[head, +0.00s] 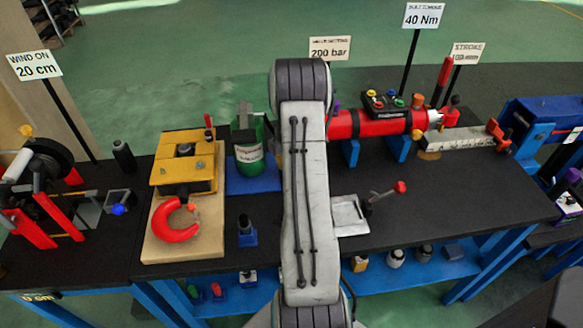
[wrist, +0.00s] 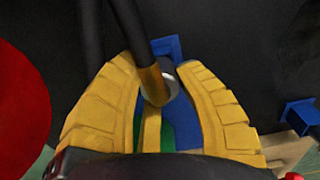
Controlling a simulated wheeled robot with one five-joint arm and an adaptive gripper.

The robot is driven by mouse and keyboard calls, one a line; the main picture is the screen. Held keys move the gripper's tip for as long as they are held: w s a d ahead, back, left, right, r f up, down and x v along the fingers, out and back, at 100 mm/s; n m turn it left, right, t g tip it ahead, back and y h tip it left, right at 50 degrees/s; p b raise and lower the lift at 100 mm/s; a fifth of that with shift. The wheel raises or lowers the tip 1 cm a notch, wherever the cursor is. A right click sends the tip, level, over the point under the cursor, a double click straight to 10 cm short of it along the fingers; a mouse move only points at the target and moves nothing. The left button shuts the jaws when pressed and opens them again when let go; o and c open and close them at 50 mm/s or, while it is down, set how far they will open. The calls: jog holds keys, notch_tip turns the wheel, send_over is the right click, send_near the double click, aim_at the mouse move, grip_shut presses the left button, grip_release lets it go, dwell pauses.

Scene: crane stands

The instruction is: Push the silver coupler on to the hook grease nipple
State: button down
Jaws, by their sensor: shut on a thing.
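My gripper (wrist: 162,92) shows in the wrist view, its two yellow fingers closed around the silver coupler (wrist: 171,82). A brass fitting (wrist: 153,84) and a black hose (wrist: 125,22) lie against the coupler and partly cover it. In the head view my arm hides the gripper and the coupler. The red hook (head: 174,222) hangs below a yellow block (head: 184,165) on a light wooden board, left of my arm. Its grease nipple is too small to make out. The coupler is apart from the hook in the head view, as far as I can see.
A green grease container (head: 249,150) stands in a blue tray (head: 252,184) between the hook board and my arm. A small blue holder (head: 247,234) stands right of the board. A red cylinder (head: 375,123) lies to the right. Bare black bench (head: 460,200) shows at right.

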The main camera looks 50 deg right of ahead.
jog(key=shift+r, duration=0.1)
jog(key=shift+r+p, duration=1.5)
jog(key=shift+r, duration=0.7)
